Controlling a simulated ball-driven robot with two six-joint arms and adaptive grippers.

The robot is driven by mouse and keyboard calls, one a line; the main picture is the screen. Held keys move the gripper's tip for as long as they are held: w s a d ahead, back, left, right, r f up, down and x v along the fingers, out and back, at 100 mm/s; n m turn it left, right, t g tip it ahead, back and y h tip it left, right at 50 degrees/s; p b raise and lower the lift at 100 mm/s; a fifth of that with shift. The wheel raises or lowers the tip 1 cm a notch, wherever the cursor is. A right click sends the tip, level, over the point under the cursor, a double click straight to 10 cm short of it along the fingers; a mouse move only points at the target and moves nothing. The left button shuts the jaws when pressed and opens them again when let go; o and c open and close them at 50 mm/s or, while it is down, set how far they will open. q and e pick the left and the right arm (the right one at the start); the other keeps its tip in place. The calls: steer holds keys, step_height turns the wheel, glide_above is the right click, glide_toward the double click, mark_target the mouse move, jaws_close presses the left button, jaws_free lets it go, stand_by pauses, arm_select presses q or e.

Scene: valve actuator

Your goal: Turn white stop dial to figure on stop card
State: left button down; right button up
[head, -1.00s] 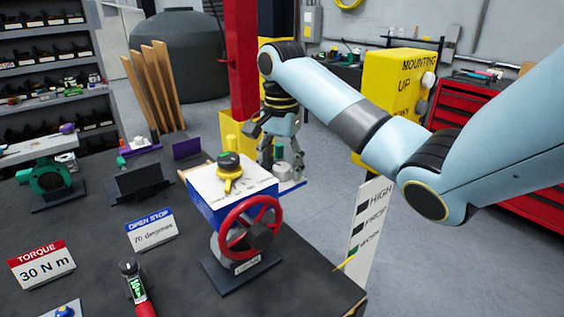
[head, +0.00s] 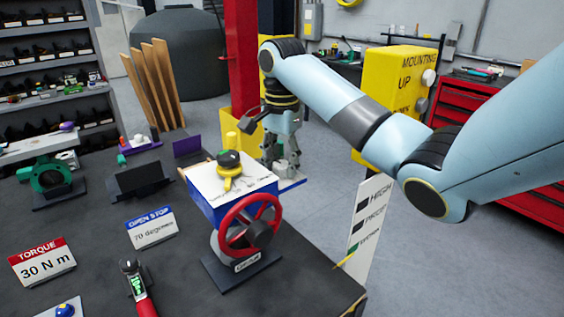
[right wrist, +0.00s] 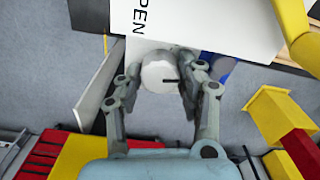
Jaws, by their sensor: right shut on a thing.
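The white stop dial (right wrist: 158,74) sits at the end of the valve actuator, a box with a white top (head: 205,182) and blue sides. My right gripper (head: 278,163) reaches down from above behind the actuator. Its fingers are closed on the dial from both sides, as the right wrist view shows. A dark mark line shows on the dial's face. In the head view the dial is mostly hidden by the fingers. The stop card (head: 151,229), headed OPEN STOP, reads 70 degrees and stands on the bench. My left gripper is out of view.
A red handwheel (head: 226,227) is on the actuator's front, and a yellow pointer (head: 228,182) is on its top. A torque card (head: 42,263) reads 30 N m. A torque tool (head: 136,285) lies at the front. A white sign board (head: 365,225) stands beyond the bench's right edge.

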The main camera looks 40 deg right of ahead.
steer(key=shift+m, duration=2.9)
steer(key=o, duration=1.2)
steer(key=shift+c, duration=0.2)
